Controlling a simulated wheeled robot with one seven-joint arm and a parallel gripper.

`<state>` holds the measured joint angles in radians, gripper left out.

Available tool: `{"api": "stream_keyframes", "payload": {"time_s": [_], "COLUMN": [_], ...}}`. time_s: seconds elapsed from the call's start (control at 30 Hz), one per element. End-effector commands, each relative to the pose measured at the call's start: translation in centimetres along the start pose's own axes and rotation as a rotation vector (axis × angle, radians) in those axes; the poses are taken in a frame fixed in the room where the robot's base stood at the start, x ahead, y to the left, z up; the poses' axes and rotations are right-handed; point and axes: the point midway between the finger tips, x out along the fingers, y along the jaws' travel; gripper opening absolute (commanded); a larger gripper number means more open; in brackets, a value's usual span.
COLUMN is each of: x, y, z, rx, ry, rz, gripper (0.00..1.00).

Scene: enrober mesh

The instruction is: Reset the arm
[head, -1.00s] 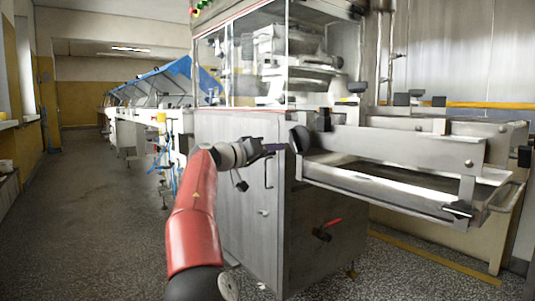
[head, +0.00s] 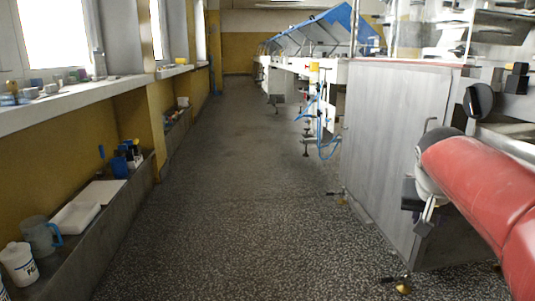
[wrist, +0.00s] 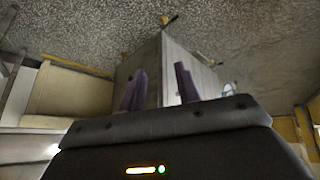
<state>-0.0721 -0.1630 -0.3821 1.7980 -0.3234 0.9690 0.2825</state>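My gripper (wrist: 161,85) shows in the wrist view as two purple fingers standing apart, with nothing between them. Beyond them, upside down in this view, are the grey machine cabinet (wrist: 185,65) and the speckled floor (wrist: 100,42). In the head view my red arm reaches in from the right edge and bends at a pale joint in front of the cabinet (head: 395,150). The fingertips cannot be made out clearly there.
A black knob (head: 480,100) sticks out of the machine close above my arm. The aisle floor (head: 235,200) is open. A windowsill (head: 75,102) with small jars and a low trough (head: 120,225) holding jugs line the left wall. Blue-lidded conveyor units (head: 320,35) stand at the back.

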Motion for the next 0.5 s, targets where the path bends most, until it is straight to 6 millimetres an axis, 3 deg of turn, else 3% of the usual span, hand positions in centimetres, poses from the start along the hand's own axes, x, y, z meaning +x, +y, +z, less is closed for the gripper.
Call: {"api": "stream_keyframes", "payload": {"time_s": [0.03,0.2,0.5], "x": [-1.1,-3.4,-4.3], "y": [-1.5,-5.7,-8.9], "z": [3.2,12.6,25.1], "rx": [-0.04,-0.184,-0.369], "ry": [-0.011,-0.034,-0.043], "rz": [-0.071,-0.235,-0.351], "gripper": [0.33,0.33,0.33]}}
